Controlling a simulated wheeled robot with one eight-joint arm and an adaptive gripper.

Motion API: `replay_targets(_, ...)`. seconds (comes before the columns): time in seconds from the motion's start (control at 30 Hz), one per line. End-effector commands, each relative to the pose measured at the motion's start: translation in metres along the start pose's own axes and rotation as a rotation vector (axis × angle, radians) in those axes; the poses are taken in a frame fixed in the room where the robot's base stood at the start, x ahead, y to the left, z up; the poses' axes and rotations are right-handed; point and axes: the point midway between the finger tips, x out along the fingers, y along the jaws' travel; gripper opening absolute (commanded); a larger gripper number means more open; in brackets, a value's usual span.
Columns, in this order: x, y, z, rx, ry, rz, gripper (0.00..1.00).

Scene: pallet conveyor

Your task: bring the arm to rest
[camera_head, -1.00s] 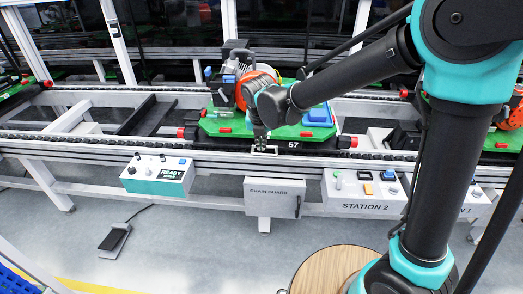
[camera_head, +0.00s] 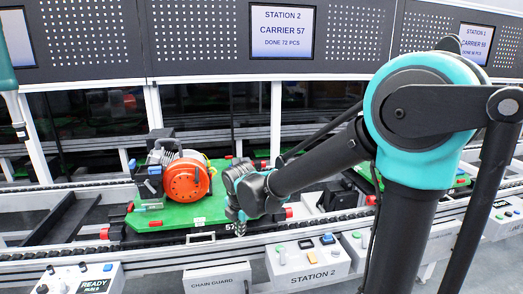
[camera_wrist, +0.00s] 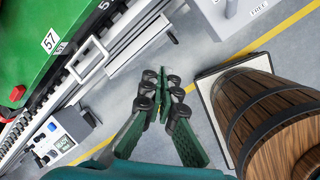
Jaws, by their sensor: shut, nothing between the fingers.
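My arm reaches from the right of the head view toward the conveyor. My gripper (camera_head: 237,224) hangs down in front of the right end of the green carrier (camera_head: 150,219), marked 57, apart from its orange and grey machine unit (camera_head: 186,181). In the wrist view the fingers (camera_wrist: 158,48) are shut with nothing between them, over grey floor. The green carrier (camera_wrist: 30,40) is at upper left there, with its pale front handle (camera_wrist: 87,60) beside the fingers.
A barrel (camera_wrist: 250,100) stands on a pale-edged base at right in the wrist view. The Station 2 control box (camera_head: 308,258) and chain guard box (camera_head: 217,279) sit along the conveyor front. The Station 2 screen (camera_head: 282,31) reads carrier 57. Floor between conveyor and barrel is clear.

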Motion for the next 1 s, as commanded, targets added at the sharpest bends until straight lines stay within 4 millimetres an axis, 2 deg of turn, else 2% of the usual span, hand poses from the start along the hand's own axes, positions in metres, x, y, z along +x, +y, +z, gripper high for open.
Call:
replay_targets(0.03, 0.000, -0.023, 0.017, 0.155, -0.005, -0.002, 0.00)
replay_targets(0.1, 0.000, -0.051, 0.035, 0.384, -0.010, 0.001, 0.00)
replay_targets(0.3, 0.000, -0.134, 0.071, 1.038, -0.024, 0.016, 0.00)
replay_targets(0.43, 0.002, -0.188, 0.081, 1.462, -0.033, 0.036, 0.00)
replay_targets(0.6, 0.005, -0.249, 0.082, 1.976, -0.039, 0.072, 0.00)
replay_targets(0.7, 0.007, -0.274, 0.079, 2.204, -0.038, 0.092, 0.00)
replay_targets(0.8, 0.008, -0.290, 0.076, 2.355, -0.037, 0.108, 0.00)
replay_targets(1.0, 0.009, -0.298, 0.074, 2.442, -0.034, 0.118, 0.00)
